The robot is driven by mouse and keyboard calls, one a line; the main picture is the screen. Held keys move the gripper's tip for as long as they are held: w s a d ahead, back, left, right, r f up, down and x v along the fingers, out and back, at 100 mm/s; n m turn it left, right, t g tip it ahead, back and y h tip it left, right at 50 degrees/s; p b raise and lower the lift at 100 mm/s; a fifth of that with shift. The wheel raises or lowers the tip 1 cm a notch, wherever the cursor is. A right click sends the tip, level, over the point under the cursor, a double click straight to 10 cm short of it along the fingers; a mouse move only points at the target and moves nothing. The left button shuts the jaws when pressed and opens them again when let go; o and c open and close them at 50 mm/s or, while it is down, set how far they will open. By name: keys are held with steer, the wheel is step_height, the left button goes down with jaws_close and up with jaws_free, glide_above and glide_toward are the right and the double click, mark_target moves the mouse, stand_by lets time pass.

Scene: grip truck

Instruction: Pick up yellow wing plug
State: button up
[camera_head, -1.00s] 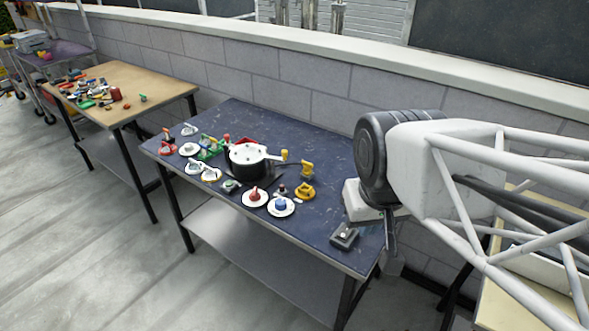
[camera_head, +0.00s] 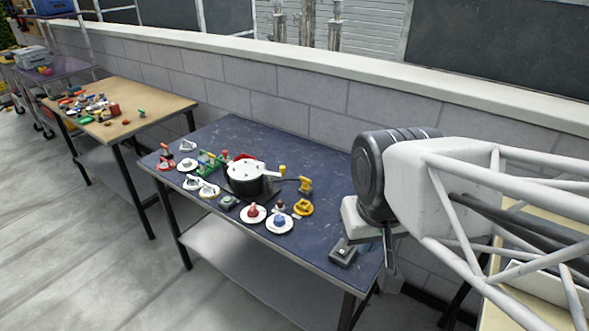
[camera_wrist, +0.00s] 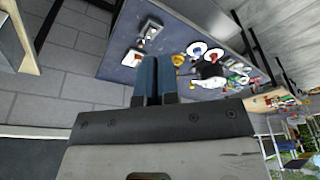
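A yellow piece with a round base (camera_head: 303,208) lies on the dark blue table, right of the pot. A taller yellow piece (camera_head: 305,186) stands just behind it. I cannot tell for sure which is the wing plug. In the wrist view a small yellow piece (camera_wrist: 178,60) shows just right of the fingertips, farther off on the table. My gripper (camera_wrist: 158,60) has its two blue fingers side by side with almost no gap, and nothing shows between them. In the head view my gripper (camera_head: 389,262) hangs at the table's right end, apart from the yellow pieces.
The dark blue table (camera_head: 310,140) also holds a black-and-white pot (camera_head: 245,178), a red knob on a white disc (camera_head: 253,214), a blue knob on a white disc (camera_head: 279,224), and a grey box (camera_head: 343,252) near my gripper. The table's back right is clear.

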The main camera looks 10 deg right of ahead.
steer(key=o, duration=1.4)
steer(key=shift+c, duration=0.2)
steer(key=shift+w, duration=0.1)
steer(key=m+g, duration=0.3)
steer(key=m, duration=0.6)
glide_above(305, 179)
step_height(305, 179, down, 19)
steer(key=shift+f, duration=0.1)
steer(key=shift+w+f, duration=0.25)
steer(key=shift+f, duration=0.05)
steer(key=shift+f, duration=1.3)
